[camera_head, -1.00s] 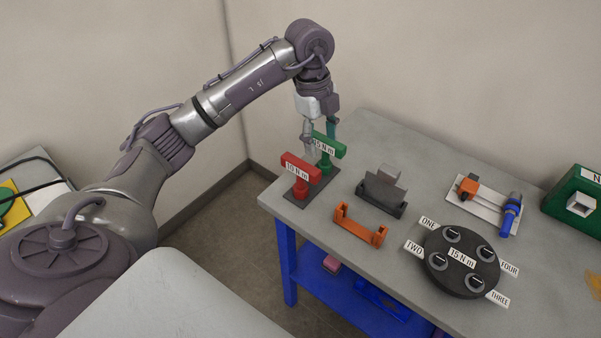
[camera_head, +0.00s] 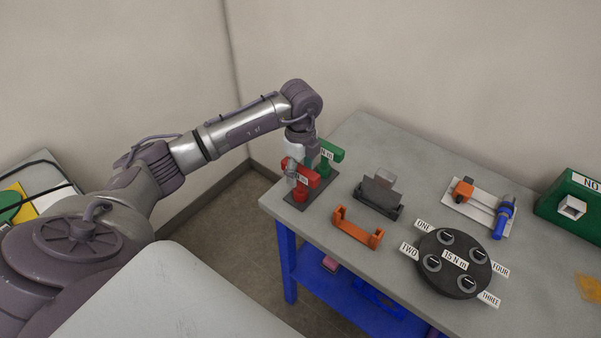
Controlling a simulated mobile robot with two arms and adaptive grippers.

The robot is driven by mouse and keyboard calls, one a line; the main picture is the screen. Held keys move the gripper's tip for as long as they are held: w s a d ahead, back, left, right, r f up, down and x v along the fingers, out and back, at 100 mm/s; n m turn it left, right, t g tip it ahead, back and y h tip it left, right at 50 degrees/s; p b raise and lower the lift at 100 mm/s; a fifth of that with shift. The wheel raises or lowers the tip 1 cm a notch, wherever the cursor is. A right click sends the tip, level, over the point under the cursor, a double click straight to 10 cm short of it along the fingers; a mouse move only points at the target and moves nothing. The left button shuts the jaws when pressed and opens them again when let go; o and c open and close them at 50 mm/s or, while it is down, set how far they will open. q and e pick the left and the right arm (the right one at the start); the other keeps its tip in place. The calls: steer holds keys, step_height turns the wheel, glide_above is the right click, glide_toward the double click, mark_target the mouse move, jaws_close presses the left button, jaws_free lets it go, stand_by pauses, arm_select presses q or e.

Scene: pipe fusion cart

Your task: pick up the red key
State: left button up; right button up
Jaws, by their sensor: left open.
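The red key (camera_head: 301,192) stands upright on a dark base (camera_head: 297,204) at the table's left corner, with a white label on its handle. The green key (camera_head: 332,153) stands just behind it on the same base. My left gripper (camera_head: 297,174) points down from above at the red key's handle and is open. Its fingers overlap the handle in the picture and hide part of it and of the label. I cannot tell whether they touch it. My right gripper is not in view.
Right of the keys are a grey block in a dark holder (camera_head: 380,191) and an orange bracket (camera_head: 357,231). A round black plate (camera_head: 445,277) with numbered labels lies in front. A white board (camera_head: 466,217) with orange and blue parts and a green box (camera_head: 571,206) stand farther right.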

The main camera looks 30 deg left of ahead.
arm_select(q)
steer(key=shift+f, duration=1.1)
jaws_close()
